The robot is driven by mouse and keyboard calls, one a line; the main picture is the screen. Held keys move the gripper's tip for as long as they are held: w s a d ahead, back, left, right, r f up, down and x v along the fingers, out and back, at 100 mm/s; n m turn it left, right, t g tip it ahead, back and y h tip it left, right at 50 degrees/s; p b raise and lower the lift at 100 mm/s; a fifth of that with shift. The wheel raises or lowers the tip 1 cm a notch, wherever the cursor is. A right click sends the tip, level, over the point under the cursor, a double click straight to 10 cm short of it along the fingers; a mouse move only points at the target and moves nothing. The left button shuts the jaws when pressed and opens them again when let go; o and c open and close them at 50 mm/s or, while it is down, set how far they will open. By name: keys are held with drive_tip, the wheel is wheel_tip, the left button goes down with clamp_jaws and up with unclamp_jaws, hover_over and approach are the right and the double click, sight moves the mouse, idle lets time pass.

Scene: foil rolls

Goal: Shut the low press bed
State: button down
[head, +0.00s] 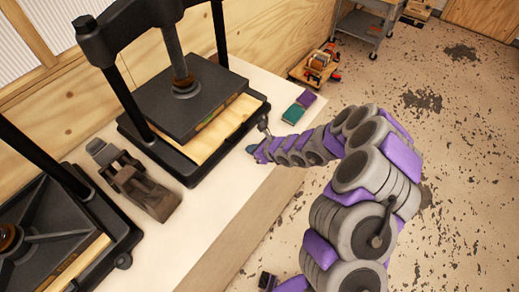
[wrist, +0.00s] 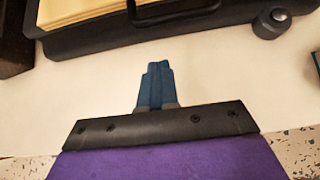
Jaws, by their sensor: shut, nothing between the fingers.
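Two black presses stand on the pale bench. The far press (head: 180,75) has a black bed (head: 195,177), with a pale wooden board (head: 212,140) showing at the edge under its dark plate. The bed's front edge (wrist: 110,38) with a dark handle (wrist: 178,14) shows at the top of the wrist view. I cannot tell how far the bed is pulled out. My gripper (wrist: 157,66) is shut and empty, its blue fingers pointing at the bed and apart from it. In the head view my gripper (head: 258,150) is just right of the bed.
The second press (head: 50,225) is at the lower left. A dark hand plane (head: 140,185) lies between the presses. Teal (head: 293,114) and purple (head: 306,99) blocks lie at the bench's right edge. A low trolley (head: 315,66) and a grey cart (head: 362,25) stand on the floor behind.

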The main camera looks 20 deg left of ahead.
sight(236, 140)
drive_tip(key=shift+w+a+r, duration=0.1)
drive_tip(key=shift+w+a, duration=0.15)
drive_tip(key=shift+a, duration=0.4)
drive_tip(key=shift+w+a+r, duration=0.1)
drive_tip(key=shift+w+a, duration=0.1)
drive_tip(key=shift+a, duration=0.45)
drive_tip(key=shift+w+a+r, duration=0.1)
drive_tip(key=shift+w+a, duration=0.15)
drive_tip(key=shift+a, duration=0.4)
drive_tip(key=a, duration=0.1)
drive_tip(key=w+a+p, duration=0.1)
drive_tip(key=a, duration=0.1)
drive_tip(key=shift+w, duration=0.1)
drive_tip(key=shift+a+r, duration=0.1)
drive_tip(key=shift+r, duration=0.05)
